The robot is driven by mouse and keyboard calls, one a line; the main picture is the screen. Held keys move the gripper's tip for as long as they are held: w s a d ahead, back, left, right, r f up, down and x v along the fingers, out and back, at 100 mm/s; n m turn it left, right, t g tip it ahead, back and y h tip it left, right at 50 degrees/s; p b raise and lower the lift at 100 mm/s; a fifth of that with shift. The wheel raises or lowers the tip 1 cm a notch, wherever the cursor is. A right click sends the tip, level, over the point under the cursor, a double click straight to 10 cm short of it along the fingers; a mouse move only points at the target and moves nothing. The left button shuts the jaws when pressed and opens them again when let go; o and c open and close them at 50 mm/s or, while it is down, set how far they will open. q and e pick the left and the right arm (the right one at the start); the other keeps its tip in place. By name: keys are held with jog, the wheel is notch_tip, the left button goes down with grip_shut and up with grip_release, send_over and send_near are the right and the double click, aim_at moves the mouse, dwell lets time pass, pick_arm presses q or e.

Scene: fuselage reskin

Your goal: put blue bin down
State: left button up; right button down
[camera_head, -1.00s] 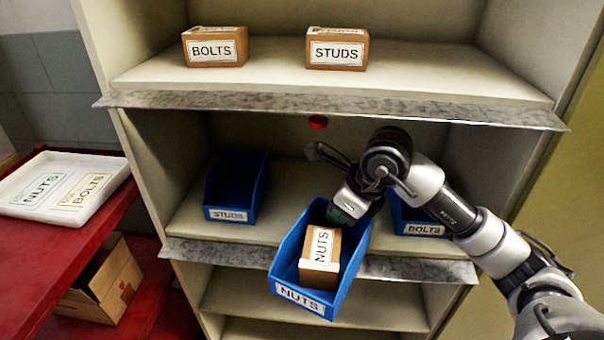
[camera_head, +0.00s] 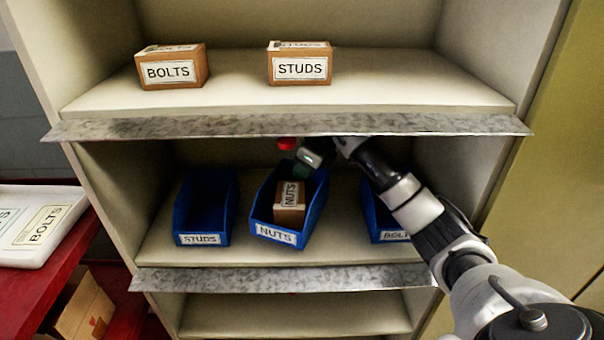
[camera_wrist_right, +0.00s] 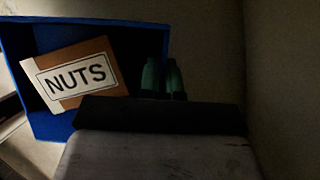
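The blue NUTS bin (camera_head: 268,233) is on the middle shelf (camera_head: 240,257), between two other blue bins and slightly turned. A brown NUTS box (camera_head: 289,212) lies inside it. My right gripper (camera_head: 302,168) is at the bin's back rim. In the right wrist view, the green fingertips (camera_wrist_right: 162,78) are close together at the edge of the blue bin (camera_wrist_right: 60,125), with the NUTS box (camera_wrist_right: 75,75) inside. The fingers look shut on the rim, though the contact is dark and partly hidden. Whether the bin's base fully touches the shelf is hard to tell. My left gripper is not in view.
A blue STUDS bin (camera_head: 203,213) stands to the left and a blue BOLTS bin (camera_head: 379,219) to the right, partly behind my arm. The upper shelf (camera_head: 230,98) with BOLTS (camera_head: 171,68) and STUDS (camera_head: 299,64) boxes overhangs my gripper. A white tray (camera_head: 60,245) sits at left.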

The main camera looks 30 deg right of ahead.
jog(key=w+f, duration=0.1)
jog(key=d+f, duration=0.1)
jog(key=w+f, duration=0.1)
jog(key=shift+w+d+f, duration=0.2)
jog(key=shift+w+d, duration=0.05)
jog(key=shift+w, duration=0.05)
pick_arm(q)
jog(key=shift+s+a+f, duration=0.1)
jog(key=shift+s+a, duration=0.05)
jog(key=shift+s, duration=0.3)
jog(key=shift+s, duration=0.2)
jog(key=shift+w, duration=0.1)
pick_arm(e)
jog(key=c, duration=1.3)
grip_release()
jog(key=shift+f, duration=0.1)
jog(key=v, duration=0.7)
jog(key=shift+s+r, duration=0.15)
jog(key=shift+r, duration=0.15)
